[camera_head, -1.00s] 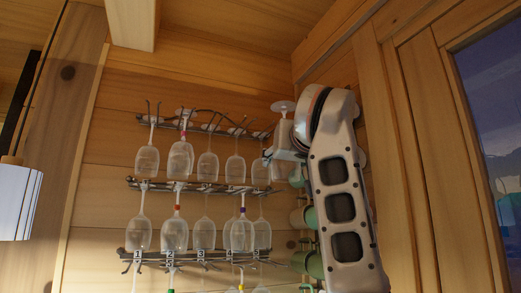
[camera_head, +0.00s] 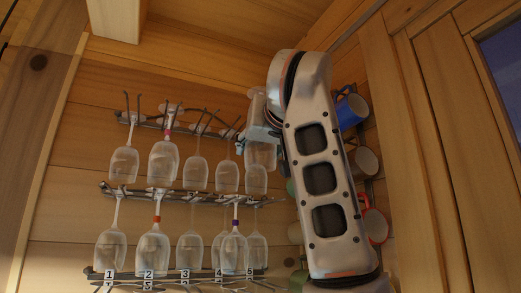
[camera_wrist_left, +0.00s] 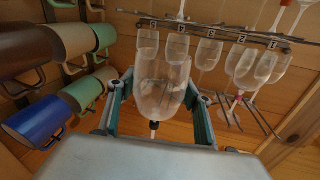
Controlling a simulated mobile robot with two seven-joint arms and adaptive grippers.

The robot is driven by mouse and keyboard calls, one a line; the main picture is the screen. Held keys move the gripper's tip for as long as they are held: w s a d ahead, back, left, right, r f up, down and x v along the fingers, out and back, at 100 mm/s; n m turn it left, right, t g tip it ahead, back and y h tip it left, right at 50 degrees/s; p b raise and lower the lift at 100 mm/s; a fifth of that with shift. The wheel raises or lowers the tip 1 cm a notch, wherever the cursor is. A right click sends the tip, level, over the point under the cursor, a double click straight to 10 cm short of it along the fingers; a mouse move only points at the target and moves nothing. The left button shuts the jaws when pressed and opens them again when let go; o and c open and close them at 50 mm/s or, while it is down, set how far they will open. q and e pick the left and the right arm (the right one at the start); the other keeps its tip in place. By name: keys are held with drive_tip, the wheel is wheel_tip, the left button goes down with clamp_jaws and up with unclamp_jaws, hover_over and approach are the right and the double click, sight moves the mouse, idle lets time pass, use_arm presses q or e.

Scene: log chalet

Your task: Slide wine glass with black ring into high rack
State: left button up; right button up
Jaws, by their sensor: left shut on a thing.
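My left gripper (camera_head: 262,135) is shut on a clear wine glass (camera_head: 261,154), near the right end of the high rack (camera_head: 180,127). In the left wrist view, the glass (camera_wrist_left: 165,95) sits between the gripper's fingers (camera_wrist_left: 158,112), with a black ring (camera_wrist_left: 155,125) on its stem. Its foot is hidden there behind the hand. In the head view, the bowl hangs downward, and the arm partly covers the glass. My right gripper is not in view.
A middle rack (camera_head: 140,192) and a lower numbered rack (camera_head: 180,277) sit below, with several hanging glasses. Mugs, including a blue mug (camera_head: 352,110) and a red-rimmed mug (camera_head: 375,225), hang at the right beside my arm. Mugs also show in the left wrist view (camera_wrist_left: 35,122).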

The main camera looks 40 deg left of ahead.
use_arm(q)
drive_tip(key=shift+d, duration=0.15)
drive_tip(key=shift+w+a, duration=0.25)
drive_tip(key=shift+a, duration=0.3)
drive_tip(key=shift+w+a, duration=0.25)
drive_tip(key=shift+a, duration=0.25)
drive_tip(key=shift+s+a+p+x, duration=0.15)
drive_tip(key=shift+s+a+x, duration=0.15)
drive_tip(key=shift+x, duration=1.6)
drive_tip(key=shift+s+a+p+x, duration=0.15)
drive_tip(key=shift+s+a+x, duration=0.15)
drive_tip(key=shift+x, duration=1.6)
drive_tip(key=shift+s+a+p+x, duration=0.2)
drive_tip(key=shift+s+x, duration=0.2)
drive_tip(key=shift+x, duration=1.5)
drive_tip(key=shift+w+a+f, duration=0.2)
drive_tip(key=shift+w+a, duration=0.25)
drive_tip(key=shift+a, duration=0.35)
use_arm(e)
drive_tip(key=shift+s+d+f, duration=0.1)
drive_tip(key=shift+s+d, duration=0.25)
use_arm(q)
drive_tip(key=o, duration=0.9)
